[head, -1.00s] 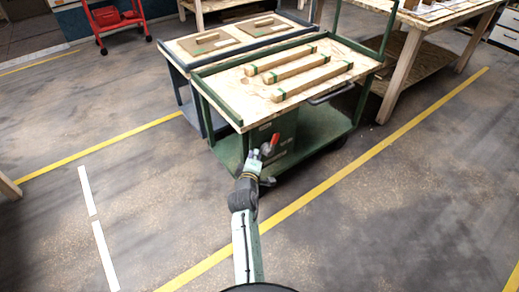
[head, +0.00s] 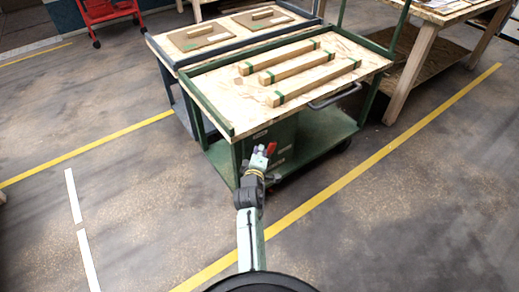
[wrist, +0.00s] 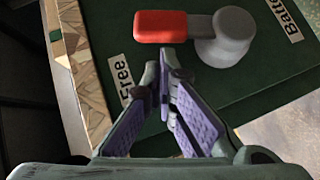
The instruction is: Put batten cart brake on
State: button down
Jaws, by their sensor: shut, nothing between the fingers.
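The batten cart (head: 225,133) has a green frame and a pale board top carrying several wooden battens (head: 300,65) with green bands. Its brake is a red lever handle (wrist: 160,26) on a grey round hub (wrist: 226,38), mounted on the green end panel. The lever points left from the hub in the wrist view; it also shows small in the head view (head: 271,148). A label reading "Free" (wrist: 125,82) lies below left of the handle. My gripper (wrist: 164,68) is shut and empty, its tips just below the red handle; I cannot tell whether they touch it.
A second cart (head: 165,55) with a dark grey frame stands right behind the batten cart. A wooden workbench (head: 430,45) is at the right and a red trolley (head: 105,12) at the back left. The floor in front is clear, with a yellow line (head: 350,178).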

jog(key=shift+w+d+f, duration=0.1)
jog(key=shift+d, duration=0.05)
jog(key=shift+r+p, duration=0.2)
jog(key=shift+p, duration=0.15)
jog(key=shift+w+d+p, duration=0.1)
jog(key=shift+w+p, duration=0.05)
jog(key=shift+p, duration=0.15)
jog(key=shift+d, duration=0.1)
jog(key=shift+m+p, duration=0.3)
jog(key=shift+p, duration=0.05)
